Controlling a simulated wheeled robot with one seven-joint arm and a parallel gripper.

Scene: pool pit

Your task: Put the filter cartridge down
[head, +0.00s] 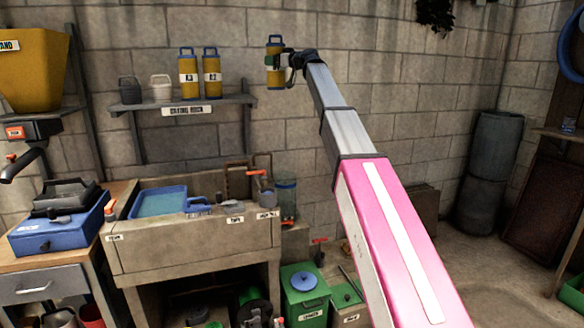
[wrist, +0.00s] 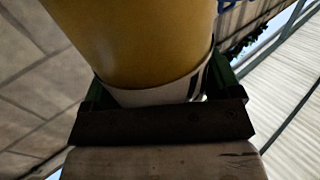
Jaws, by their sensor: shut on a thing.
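The filter cartridge (head: 275,52) is a yellow cylinder with a blue handle on top and a pale band around it. My gripper (head: 281,62) is shut on it and holds it upright in the air, just right of the wall shelf and a little above the shelf's level. In the wrist view the yellow cartridge (wrist: 140,45) fills the upper middle, its white band between the jaws of my gripper (wrist: 160,95). Two similar yellow cartridges with blue handles, the left one (head: 188,72) and the right one (head: 212,72), stand side by side on the shelf.
The wall shelf (head: 190,104) also holds a dark bucket (head: 130,90) and a pale bucket (head: 161,88); its right end has a little bare room. Below is a stone sink (head: 200,246) with a blue tray (head: 158,203). A yellow hopper (head: 32,68) hangs at left.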

